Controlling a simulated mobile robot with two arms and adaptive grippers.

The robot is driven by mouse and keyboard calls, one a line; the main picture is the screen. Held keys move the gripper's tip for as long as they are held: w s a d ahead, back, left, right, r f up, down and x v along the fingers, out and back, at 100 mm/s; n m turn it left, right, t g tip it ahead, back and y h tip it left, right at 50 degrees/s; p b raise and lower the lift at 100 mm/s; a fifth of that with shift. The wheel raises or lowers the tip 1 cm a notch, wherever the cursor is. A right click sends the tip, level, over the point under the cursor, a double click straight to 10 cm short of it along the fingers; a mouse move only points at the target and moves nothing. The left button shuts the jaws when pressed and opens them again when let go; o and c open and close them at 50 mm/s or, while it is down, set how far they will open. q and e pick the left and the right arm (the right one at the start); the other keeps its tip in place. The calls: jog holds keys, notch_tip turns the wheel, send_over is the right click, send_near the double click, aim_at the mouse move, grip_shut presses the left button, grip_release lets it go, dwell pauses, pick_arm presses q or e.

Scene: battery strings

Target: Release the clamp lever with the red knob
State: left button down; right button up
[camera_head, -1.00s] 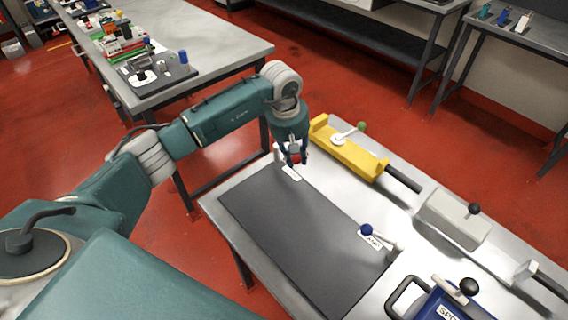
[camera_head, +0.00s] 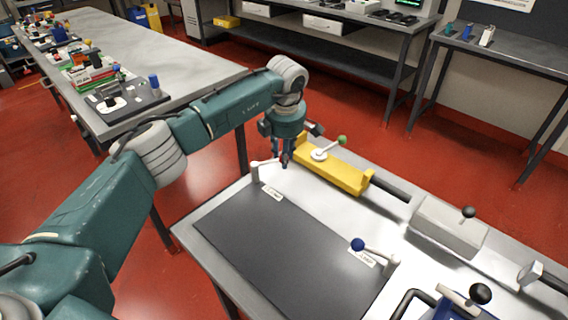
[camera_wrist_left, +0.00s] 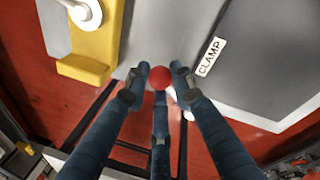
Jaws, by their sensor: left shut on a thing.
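The clamp lever (camera_head: 264,162) is a white arm on a short white post at the far left corner of the bench. Its red knob (camera_wrist_left: 160,77) shows in the left wrist view between the fingertips. My left gripper (camera_head: 284,160) is shut on this knob, and its fingers hide the knob in the head view. The lever points from its post to the right, towards the yellow fixture. A label reading CLAMP (camera_wrist_left: 211,57) lies beside it and also shows in the head view (camera_head: 272,194). My right gripper is out of view.
A yellow fixture (camera_head: 335,174) with a green-knobbed lever (camera_head: 342,140) stands close to the right of the gripper. A dark mat (camera_head: 290,255) covers the bench front. A blue-knobbed lever (camera_head: 357,244) stands at the mat's right. A grey block (camera_head: 448,228) is farther right.

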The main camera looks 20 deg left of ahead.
pick_arm(q)
jog(key=shift+w+a+r+n, duration=0.1)
jog(key=shift+w+a+n, duration=0.3)
jog(key=shift+w+n, duration=0.25)
jog(key=shift+a+r+n+b, duration=0.1)
jog(key=shift+a+n+b, duration=0.15)
jog(key=shift+n, duration=0.2)
jog(key=shift+r, duration=0.1)
jog(key=c, duration=1.5)
grip_release()
jog(key=shift+w, duration=0.1)
jog(key=shift+c, duration=0.2)
jog(key=shift+o, duration=0.4)
jog(key=shift+f, duration=0.2)
jog(key=shift+r, duration=0.1)
jog(key=shift+d+r, duration=0.15)
jog(key=shift+r, duration=0.15)
notch_tip(320, 180, up, 11)
jog(key=s, duration=0.2)
jog(key=shift+d, duration=0.45)
